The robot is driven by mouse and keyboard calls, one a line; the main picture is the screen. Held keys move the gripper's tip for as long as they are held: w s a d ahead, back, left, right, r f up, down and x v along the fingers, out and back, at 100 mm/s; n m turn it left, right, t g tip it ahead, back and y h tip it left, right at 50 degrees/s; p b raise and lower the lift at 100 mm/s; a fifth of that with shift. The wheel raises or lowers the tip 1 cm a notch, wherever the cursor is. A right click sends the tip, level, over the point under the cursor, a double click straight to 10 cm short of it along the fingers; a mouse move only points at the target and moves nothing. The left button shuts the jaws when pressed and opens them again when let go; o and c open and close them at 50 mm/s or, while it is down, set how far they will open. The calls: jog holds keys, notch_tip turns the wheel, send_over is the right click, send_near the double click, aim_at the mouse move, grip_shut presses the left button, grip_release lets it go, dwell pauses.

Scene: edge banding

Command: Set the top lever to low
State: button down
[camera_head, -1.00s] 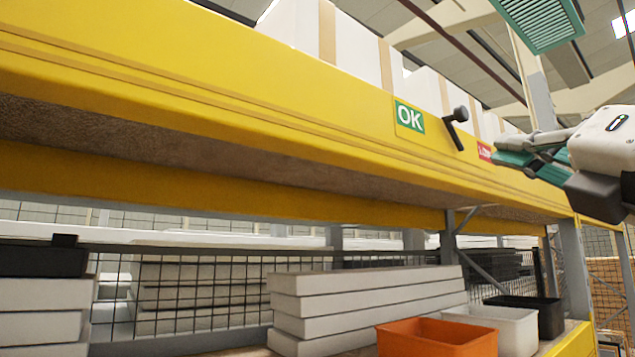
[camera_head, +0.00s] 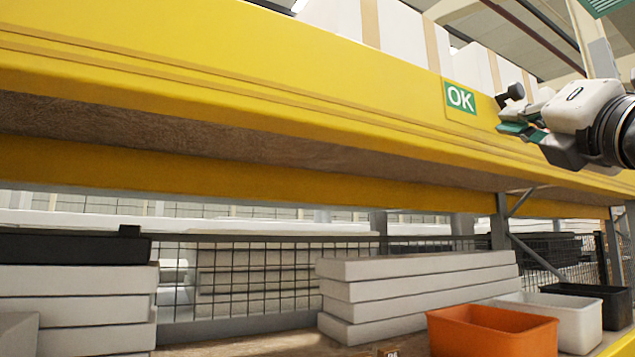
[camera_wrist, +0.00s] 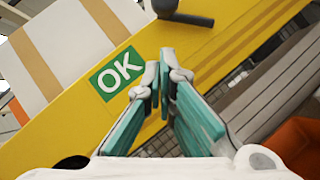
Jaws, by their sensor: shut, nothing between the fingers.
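The black top lever (camera_head: 513,93) sits on the yellow beam (camera_head: 300,85), just right of the green OK label (camera_head: 460,97). In the head view its lower part is hidden behind my gripper. In the wrist view the lever (camera_wrist: 190,18) shows at the top edge, partly cut off, with its handle pointing right. My gripper (camera_head: 508,127) has teal finger pads and is shut and empty. In the wrist view the fingertips (camera_wrist: 159,78) lie over the beam, right of the OK label (camera_wrist: 117,73) and below the lever, apart from it in the picture.
White boxes with tan strips (camera_head: 400,35) stand above the beam. Below it are stacked white boards (camera_head: 415,295), an orange bin (camera_head: 490,330), a white bin (camera_head: 560,318) and a black bin (camera_head: 600,300). The beam face left of the label is clear.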

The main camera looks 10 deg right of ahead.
aim_at(520, 99)
jog(key=shift+w+d+r+p, duration=0.35)
jog(key=shift+d+r, duration=0.2)
jog(key=shift+r, duration=0.2)
jog(key=shift+w+d+r+p, duration=0.25)
jog(key=shift+d+r+p, duration=0.25)
jog(key=shift+r, duration=0.25)
jog(key=shift+r, duration=0.15)
jog(key=shift+r+m+g+h+p, duration=0.15)
jog(key=shift+m+g+h+p, duration=0.2)
jog(key=shift+m, duration=0.25)
